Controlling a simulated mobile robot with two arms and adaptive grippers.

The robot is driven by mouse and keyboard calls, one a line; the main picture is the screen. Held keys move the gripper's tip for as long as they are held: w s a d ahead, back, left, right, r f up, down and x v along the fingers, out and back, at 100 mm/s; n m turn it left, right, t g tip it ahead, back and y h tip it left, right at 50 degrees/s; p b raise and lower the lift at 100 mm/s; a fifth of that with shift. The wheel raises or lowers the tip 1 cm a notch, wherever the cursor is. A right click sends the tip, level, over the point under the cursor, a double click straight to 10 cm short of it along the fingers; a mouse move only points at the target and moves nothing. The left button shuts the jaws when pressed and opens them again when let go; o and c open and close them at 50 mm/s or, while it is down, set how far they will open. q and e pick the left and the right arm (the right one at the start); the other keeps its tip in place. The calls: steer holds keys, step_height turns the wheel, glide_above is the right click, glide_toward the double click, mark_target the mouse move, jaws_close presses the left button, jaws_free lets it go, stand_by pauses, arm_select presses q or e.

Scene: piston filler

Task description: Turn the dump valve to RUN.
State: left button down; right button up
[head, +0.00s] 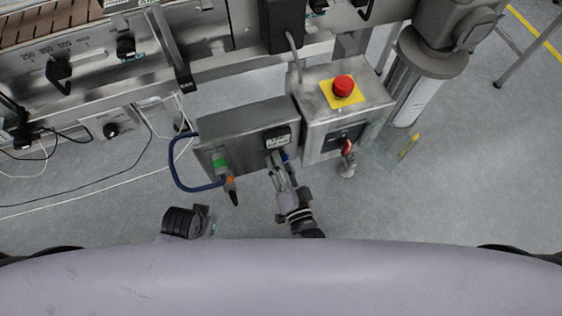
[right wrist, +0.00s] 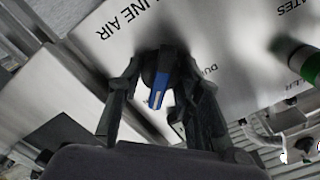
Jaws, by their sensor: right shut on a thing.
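The dump valve, a dark round knob with a blue handle (right wrist: 159,88), sits on the face of a grey metal box labelled "LINE AIR". In the head view only a small blue bit of the handle (head: 285,157) shows beside my gripper. My right gripper (right wrist: 162,98) has its two dark fingers on either side of the knob, shut on it. In the head view my right gripper (head: 280,168) reaches up to the box's front. My left gripper (head: 203,219) hangs left of it, away from the box; its fingers are unclear. No RUN mark is readable.
A control box (head: 313,120) with a red button (head: 343,86) and red switch (head: 347,147) stands right. Open floor lies below.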

steer(key=o, duration=1.2)
steer(key=shift+c, duration=0.2)
steer(key=shift+s, duration=0.1)
steer(key=v, duration=1.2)
